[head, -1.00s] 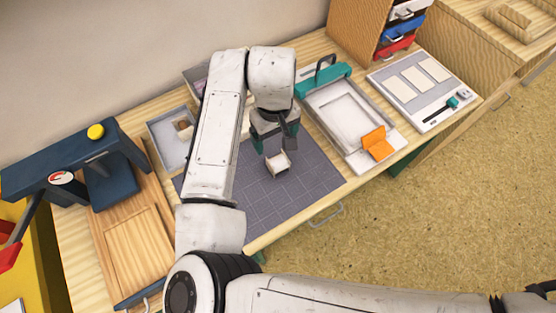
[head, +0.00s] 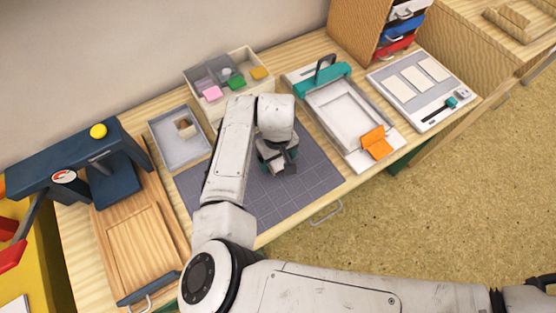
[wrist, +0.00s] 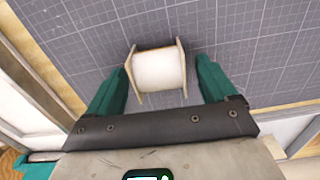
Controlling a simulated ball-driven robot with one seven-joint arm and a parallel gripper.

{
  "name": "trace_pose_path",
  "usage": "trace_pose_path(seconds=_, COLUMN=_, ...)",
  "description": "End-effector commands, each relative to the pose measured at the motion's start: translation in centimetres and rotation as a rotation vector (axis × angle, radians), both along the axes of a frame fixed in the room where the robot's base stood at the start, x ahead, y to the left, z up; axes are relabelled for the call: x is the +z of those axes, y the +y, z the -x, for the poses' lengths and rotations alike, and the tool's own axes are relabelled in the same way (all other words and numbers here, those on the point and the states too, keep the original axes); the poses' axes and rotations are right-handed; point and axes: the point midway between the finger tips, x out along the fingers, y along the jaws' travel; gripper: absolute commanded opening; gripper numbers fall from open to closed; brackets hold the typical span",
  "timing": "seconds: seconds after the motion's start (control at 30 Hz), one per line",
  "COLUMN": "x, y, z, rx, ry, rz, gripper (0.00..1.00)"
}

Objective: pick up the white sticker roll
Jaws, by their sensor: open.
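The white sticker roll (wrist: 158,70) lies on the grey gridded mat (wrist: 240,60) in the wrist view, with a thin tan-edged flange at each end. My gripper (wrist: 162,78) is open, one teal finger on each side of the roll. A gap shows between the roll and each finger, wider at the right. In the head view my gripper (head: 280,160) is low over the mat (head: 305,195), and it and the arm hide the roll.
A grey tray (head: 158,128) with a small brown item and a divided box of coloured pads (head: 258,60) stand behind the mat. A teal-topped press (head: 322,80) is at the right. A blue press (head: 75,165) is at the left. The mat's front is clear.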

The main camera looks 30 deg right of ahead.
Motion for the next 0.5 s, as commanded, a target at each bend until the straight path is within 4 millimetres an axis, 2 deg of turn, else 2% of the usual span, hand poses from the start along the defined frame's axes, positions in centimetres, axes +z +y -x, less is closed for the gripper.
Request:
trace_pose_path(seconds=0.23, x=-0.11, y=-0.01, z=-0.01, rx=0.0, ry=0.0, rz=0.0, gripper=0.84)
trace_pose_path(seconds=0.5, x=-0.08, y=0.0, z=-0.02, rx=0.0, ry=-0.001, rz=0.0, gripper=0.58)
